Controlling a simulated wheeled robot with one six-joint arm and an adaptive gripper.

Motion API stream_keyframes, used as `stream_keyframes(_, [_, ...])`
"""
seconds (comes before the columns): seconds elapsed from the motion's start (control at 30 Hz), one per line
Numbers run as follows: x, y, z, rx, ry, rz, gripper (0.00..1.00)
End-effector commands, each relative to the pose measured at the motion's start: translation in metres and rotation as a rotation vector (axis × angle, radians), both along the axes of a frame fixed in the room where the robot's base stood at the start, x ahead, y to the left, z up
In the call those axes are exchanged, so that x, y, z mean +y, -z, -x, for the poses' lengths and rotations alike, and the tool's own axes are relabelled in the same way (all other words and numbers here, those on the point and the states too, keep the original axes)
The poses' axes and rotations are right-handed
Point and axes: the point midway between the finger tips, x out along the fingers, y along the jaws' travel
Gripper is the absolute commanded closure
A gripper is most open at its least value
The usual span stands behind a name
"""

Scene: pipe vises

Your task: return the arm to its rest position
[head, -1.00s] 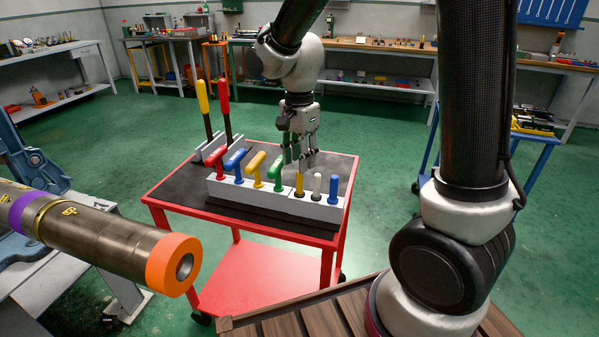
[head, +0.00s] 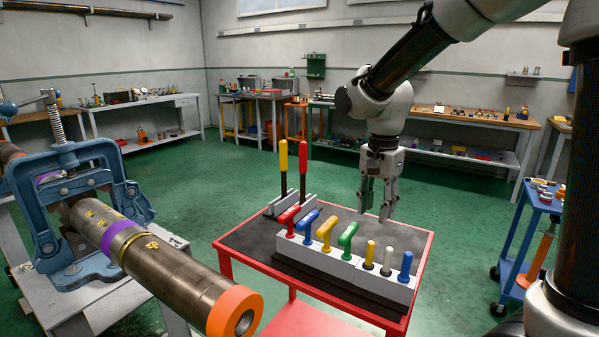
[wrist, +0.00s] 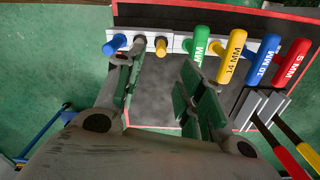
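My gripper (head: 376,212) hangs pointing down above the back part of the cart's dark top, just behind and above the tool rack. Its fingers are apart and nothing is between them; the wrist view also shows the open gripper (wrist: 158,68) with green pads. Below it, a grey rack (head: 340,268) holds T-handled tools: red (head: 289,214), blue (head: 307,222), yellow (head: 326,230) and green (head: 348,238).
The red cart (head: 226,262) has two long tools, yellow-handled (head: 283,160) and red-handled (head: 303,160), at its back left. A pipe (head: 165,262) with an orange end lies in a blue vise (head: 48,235) at left. A blue cart (head: 520,262) stands at right. Green floor is open behind.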

Motion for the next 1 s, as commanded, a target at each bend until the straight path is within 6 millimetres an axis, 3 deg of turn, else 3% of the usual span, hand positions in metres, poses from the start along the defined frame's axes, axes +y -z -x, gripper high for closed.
stream_keyframes(0.07, [-0.004,0.009,0.012,0.028,-0.180,0.007,0.62])
stream_keyframes(0.17, [-0.016,0.006,0.033,0.034,-0.434,0.002,0.62])
stream_keyframes(0.3, [-0.050,-0.013,0.072,-0.016,-0.752,-0.005,0.62])
stream_keyframes(0.43, [-0.085,-0.032,0.113,-0.099,-0.945,0.016,0.62])
stream_keyframes(0.6, [-0.121,-0.048,0.161,-0.220,-0.980,0.077,0.62])
stream_keyframes(0.7, [-0.134,-0.057,0.178,-0.284,-0.921,0.110,0.62])
stream_keyframes(1.0, [-0.149,-0.073,0.189,-0.357,-0.845,0.154,0.62])
